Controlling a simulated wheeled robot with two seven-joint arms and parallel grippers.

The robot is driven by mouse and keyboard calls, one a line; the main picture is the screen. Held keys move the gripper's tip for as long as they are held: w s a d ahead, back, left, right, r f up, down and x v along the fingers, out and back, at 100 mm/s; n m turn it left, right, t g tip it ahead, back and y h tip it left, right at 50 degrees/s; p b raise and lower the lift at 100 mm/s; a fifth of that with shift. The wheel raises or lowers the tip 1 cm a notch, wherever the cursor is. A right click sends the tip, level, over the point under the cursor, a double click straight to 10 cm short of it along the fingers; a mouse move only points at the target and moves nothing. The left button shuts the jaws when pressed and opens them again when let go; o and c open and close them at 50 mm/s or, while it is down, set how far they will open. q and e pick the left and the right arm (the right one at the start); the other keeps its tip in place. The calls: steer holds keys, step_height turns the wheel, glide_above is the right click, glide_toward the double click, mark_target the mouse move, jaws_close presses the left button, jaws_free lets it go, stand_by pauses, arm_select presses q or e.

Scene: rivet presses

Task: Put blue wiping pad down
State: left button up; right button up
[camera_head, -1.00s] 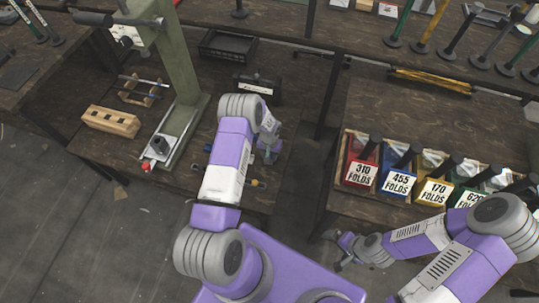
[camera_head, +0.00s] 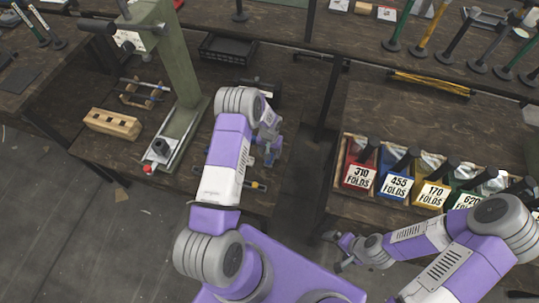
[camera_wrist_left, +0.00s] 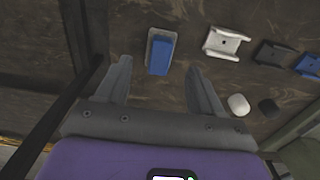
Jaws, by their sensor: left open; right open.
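The blue wiping pad (camera_wrist_left: 160,52) lies on the dark wooden bench top in the left wrist view. In the head view a small blue patch (camera_head: 270,157) shows just below my left gripper (camera_head: 268,138). My left gripper is open, and in the left wrist view its two fingers (camera_wrist_left: 159,68) stand apart on either side of the pad's near end, with gaps to both. The pad is not gripped. My right gripper (camera_head: 333,252) is open and empty, low beside the right bench.
A white bracket (camera_wrist_left: 226,43), a black bracket (camera_wrist_left: 275,53) and a blue one (camera_wrist_left: 309,66) lie right of the pad. A green press (camera_head: 180,80) stands left of my left arm. Labelled bins (camera_head: 395,186) line the right bench.

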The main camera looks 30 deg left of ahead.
arm_select(q)
step_height(320, 180, up, 7)
steer(key=p, duration=0.1)
steer(key=s+d+f+h, duration=0.1)
steer(key=s+d+h, duration=0.3)
steer(key=s+d, duration=1.6)
steer(key=shift+s+t, duration=0.3)
steer(key=shift+s, duration=0.9)
